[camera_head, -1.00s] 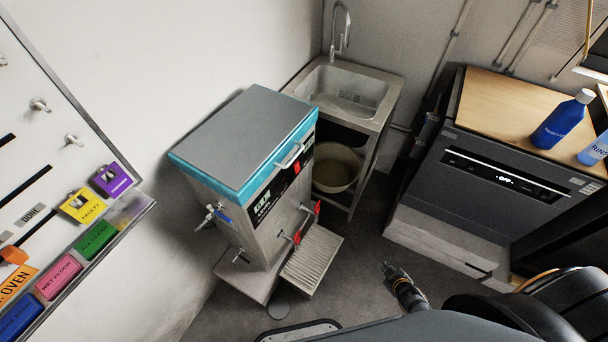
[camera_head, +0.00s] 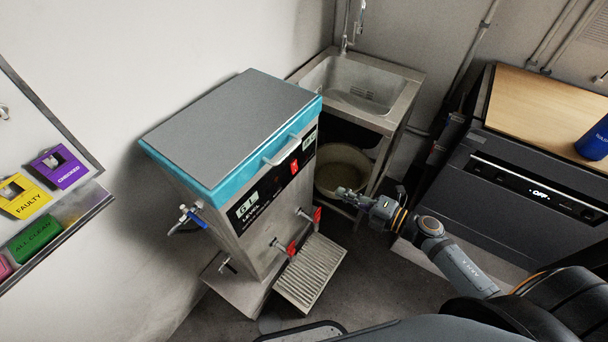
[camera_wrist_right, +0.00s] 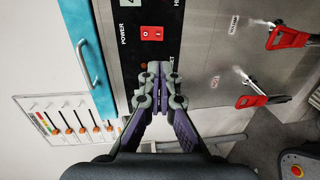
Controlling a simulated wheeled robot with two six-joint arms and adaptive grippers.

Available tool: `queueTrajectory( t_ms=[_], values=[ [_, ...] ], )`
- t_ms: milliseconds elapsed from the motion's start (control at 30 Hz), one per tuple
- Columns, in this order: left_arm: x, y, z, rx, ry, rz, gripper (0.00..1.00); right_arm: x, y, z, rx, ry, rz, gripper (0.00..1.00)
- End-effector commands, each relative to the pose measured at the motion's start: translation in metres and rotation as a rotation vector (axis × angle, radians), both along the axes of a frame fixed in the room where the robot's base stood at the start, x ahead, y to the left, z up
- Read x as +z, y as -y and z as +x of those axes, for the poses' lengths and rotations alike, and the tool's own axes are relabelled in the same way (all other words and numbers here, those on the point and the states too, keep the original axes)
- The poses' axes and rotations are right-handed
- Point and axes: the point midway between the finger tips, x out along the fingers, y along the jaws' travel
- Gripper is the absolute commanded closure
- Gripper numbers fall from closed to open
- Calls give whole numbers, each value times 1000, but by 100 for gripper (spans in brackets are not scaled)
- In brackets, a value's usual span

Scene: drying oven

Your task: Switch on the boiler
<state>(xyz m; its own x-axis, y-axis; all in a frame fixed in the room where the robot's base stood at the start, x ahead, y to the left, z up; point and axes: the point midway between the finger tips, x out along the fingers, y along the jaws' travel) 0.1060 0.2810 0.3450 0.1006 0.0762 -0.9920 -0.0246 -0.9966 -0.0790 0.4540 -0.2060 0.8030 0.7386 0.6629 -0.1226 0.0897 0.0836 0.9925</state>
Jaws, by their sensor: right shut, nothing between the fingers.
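The boiler (camera_head: 238,262) is a steel box with a grey lid and a teal rim. Its black front panel carries displays and a red rocker power switch (camera_head: 294,167), marked "POWER" in the right wrist view (camera_wrist_right: 151,33). Two red-handled taps (camera_head: 291,247) are below the panel. My right gripper (camera_head: 341,192) is in front of the boiler, to the right of the panel in the head view. In the right wrist view its fingertips (camera_wrist_right: 160,70) are together and empty, just below the switch in the picture. I cannot tell whether they touch the panel. My left gripper is not in view.
A slatted drip tray (camera_head: 311,275) stands under the taps. A sink (camera_head: 360,85) with a bowl (camera_head: 341,172) below it is behind. A dark appliance reading "OFF" (camera_head: 520,190) stands at the right. A board with coloured labels (camera_head: 50,215) hangs at the left.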

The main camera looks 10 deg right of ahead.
Motion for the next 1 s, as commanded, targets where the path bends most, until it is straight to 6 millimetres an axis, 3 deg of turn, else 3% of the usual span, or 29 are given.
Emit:
queueTrajectory(
  t_ms=[167,700,1000],
  values=[
    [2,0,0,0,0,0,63,0,-11,13,-3,6,6,100],
    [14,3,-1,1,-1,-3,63,-13,-82,92,-1,0,5,100],
    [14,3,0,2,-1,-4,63,-17,-92,104,-1,0,2,100]
  ],
)
